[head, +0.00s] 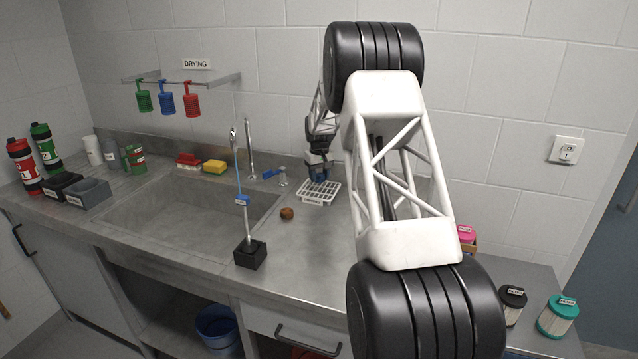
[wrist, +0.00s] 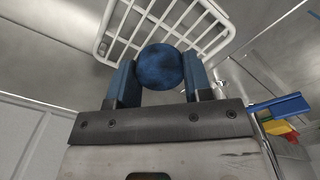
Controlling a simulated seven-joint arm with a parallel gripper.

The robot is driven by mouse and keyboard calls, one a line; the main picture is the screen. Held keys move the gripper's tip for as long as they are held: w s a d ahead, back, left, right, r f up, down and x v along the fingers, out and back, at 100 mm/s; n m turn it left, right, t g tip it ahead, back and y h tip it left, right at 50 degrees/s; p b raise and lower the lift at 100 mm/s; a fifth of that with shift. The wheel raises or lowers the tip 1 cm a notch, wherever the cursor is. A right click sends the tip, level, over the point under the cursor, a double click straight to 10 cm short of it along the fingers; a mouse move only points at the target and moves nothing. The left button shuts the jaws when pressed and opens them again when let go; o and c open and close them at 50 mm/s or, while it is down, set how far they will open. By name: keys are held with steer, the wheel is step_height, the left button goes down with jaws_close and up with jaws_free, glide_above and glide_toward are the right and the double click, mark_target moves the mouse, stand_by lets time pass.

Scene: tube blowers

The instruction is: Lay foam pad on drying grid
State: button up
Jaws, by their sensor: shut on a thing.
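A round blue foam pad (wrist: 160,66) sits between the two blue fingers of my gripper (wrist: 159,72) in the wrist view. My gripper is shut on it. The white drying grid (head: 319,197) lies on the steel counter right of the sink, with a label on its front edge. In the wrist view the grid (wrist: 103,44) shows beyond the pad, and pad and fingers cover part of its near edge. In the head view my gripper (head: 319,176) is at the grid's far side. I cannot tell whether the pad touches the grid.
A black-based stand (head: 249,253) with a thin upright rod is near the counter's front. The sink (head: 190,225) is to the left.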

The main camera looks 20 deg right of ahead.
mark_target(319, 188)
steer(key=shift+w+d, duration=0.15)
steer(key=shift+w, duration=0.35)
steer(key=shift+f, duration=0.15)
steer(key=shift+f, duration=1.65)
steer(key=shift+f, duration=0.15)
steer(key=o, duration=0.9)
steer(key=shift+r, duration=6.15)
